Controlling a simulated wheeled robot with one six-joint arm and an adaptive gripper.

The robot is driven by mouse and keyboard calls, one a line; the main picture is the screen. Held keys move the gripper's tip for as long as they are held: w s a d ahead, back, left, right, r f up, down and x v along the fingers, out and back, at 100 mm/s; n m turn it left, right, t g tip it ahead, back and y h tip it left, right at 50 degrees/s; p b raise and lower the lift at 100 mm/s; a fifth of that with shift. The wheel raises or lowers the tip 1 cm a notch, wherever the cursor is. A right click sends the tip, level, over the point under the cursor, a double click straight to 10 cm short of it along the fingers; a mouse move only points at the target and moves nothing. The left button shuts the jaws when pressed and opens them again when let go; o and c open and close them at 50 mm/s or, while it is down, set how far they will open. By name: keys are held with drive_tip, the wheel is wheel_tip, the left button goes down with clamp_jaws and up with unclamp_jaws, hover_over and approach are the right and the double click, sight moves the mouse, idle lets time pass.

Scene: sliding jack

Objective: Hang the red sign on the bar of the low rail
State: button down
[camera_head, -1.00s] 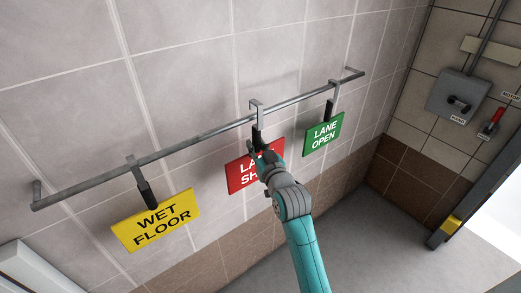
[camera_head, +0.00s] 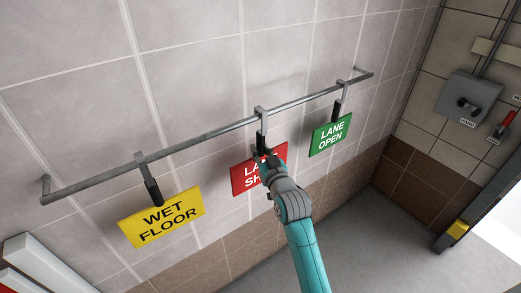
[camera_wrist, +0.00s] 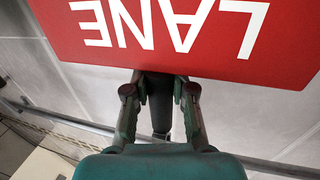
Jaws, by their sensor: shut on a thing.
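The red sign (camera_head: 247,179) is at the middle of the low rail's bar (camera_head: 205,138), partly hidden by my gripper. Its hook (camera_head: 261,111) appears to be over the bar, close to it; I cannot tell whether it rests on it. My gripper (camera_head: 263,154) is shut on the sign's dark handle, just above the plate. In the wrist view, the fingers (camera_wrist: 160,92) close around the dark handle (camera_wrist: 161,108), with the red plate (camera_wrist: 190,40) upside down beyond them.
A yellow WET FLOOR sign (camera_head: 162,216) hangs to the left and a green LANE OPEN sign (camera_head: 331,134) to the right, with bare bar on both sides of the red sign. The tiled wall (camera_head: 200,60) is close behind. A grey switch box (camera_head: 468,99) is on the right wall.

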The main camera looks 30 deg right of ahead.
drive_tip(key=c, duration=0.9)
unclamp_jaws()
drive_tip(key=v, duration=1.2)
drive_tip(key=s+a+f+g+y, duration=0.1)
drive_tip(key=s+a+f, duration=0.35)
drive_tip(key=s, duration=0.35)
drive_tip(key=s+a+f, duration=0.4)
drive_tip(key=s+f, duration=0.2)
drive_tip(key=s, duration=0.2)
drive_tip(key=s+a+n+g+y, duration=0.1)
drive_tip(key=s+a, duration=0.1)
drive_tip(key=s, duration=0.9)
drive_tip(key=s+a+n+y, duration=0.1)
drive_tip(key=s+a+y, duration=0.1)
drive_tip(key=s, duration=0.9)
drive_tip(key=shift+s+a+n+g, duration=0.2)
drive_tip(key=shift+a+n+g, duration=0.15)
drive_tip(key=shift+a, duration=0.35)
